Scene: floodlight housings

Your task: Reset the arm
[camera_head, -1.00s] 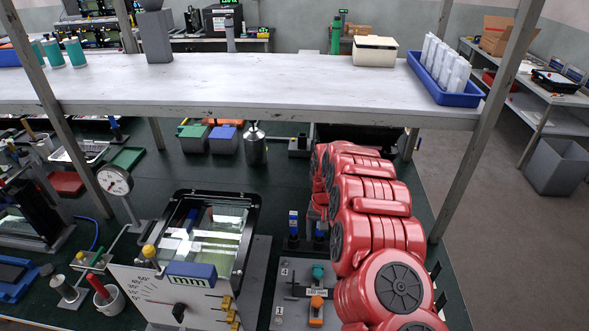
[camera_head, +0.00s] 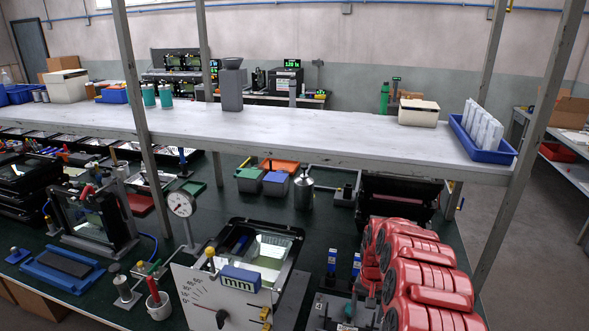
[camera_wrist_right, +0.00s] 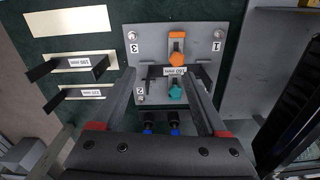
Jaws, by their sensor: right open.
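My right arm (camera_head: 430,280), red with black round caps, reaches in from the lower right over the green bench. Its gripper (camera_head: 359,293) is small and partly hidden in the head view, just above a grey fixture plate (camera_head: 325,308). In the right wrist view the gripper (camera_wrist_right: 160,78) is open, with its two dark fingers wide apart and nothing held. Between and beyond them are the plate (camera_wrist_right: 192,38), an orange clamp (camera_wrist_right: 177,50) and a teal clamp (camera_wrist_right: 176,93). The fingers overlap the plate in this view; contact cannot be told. My left gripper is out of view.
A white shelf (camera_head: 330,138) on grey posts spans above the bench. A gauge panel with a tray (camera_head: 265,245) stands left of the plate. Black brackets (camera_wrist_right: 80,67) lie beside the plate.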

